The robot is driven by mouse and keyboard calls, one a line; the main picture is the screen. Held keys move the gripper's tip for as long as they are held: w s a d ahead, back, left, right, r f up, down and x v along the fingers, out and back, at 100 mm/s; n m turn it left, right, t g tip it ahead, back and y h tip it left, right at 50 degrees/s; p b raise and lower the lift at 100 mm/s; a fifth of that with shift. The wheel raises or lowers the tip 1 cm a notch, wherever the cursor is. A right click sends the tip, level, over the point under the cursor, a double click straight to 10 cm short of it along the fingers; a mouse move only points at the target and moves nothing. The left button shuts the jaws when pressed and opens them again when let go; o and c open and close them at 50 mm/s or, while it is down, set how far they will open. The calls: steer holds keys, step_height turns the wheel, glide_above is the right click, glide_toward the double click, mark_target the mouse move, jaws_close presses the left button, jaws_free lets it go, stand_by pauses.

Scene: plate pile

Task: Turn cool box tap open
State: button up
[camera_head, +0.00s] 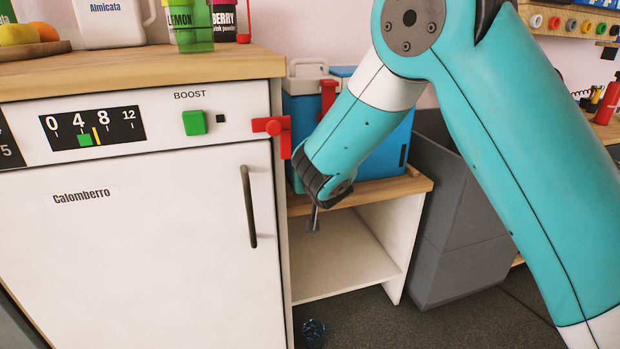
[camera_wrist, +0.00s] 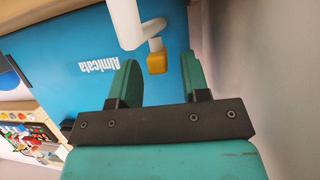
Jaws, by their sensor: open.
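The blue cool box (camera_head: 375,150) stands on a wooden-topped shelf, partly hidden behind my arm. In the wrist view its blue face (camera_wrist: 60,90) fills much of the picture, with the lettering "Almicata" upside down. A white tap (camera_wrist: 125,22) with a yellow-orange end piece (camera_wrist: 157,63) shows at the top of the wrist view. My gripper (camera_wrist: 160,66) is open, and the yellow-orange piece appears between its teal fingertips. I cannot tell whether they touch it. The tap is hidden in the head view.
A white cabinet (camera_head: 150,240) with a dark handle (camera_head: 249,207) stands left of the shelf. A red fitting (camera_head: 273,126) sticks out by its upper right corner. A grey bin (camera_head: 455,235) stands to the right. The shelf's lower compartment (camera_head: 345,255) looks empty.

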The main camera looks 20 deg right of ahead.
steer(key=shift+w+d+f, duration=0.1)
steer(key=shift+w+f, duration=0.05)
steer(key=shift+w, duration=0.2)
jaws_close()
steer(key=shift+d+n+y+p, duration=0.1)
steer(key=shift+n+y+p, duration=0.2)
steer(key=shift+p, duration=0.3)
steer(key=shift+n+y+p, duration=0.4)
steer(key=shift+y, duration=0.1)
jaws_free()
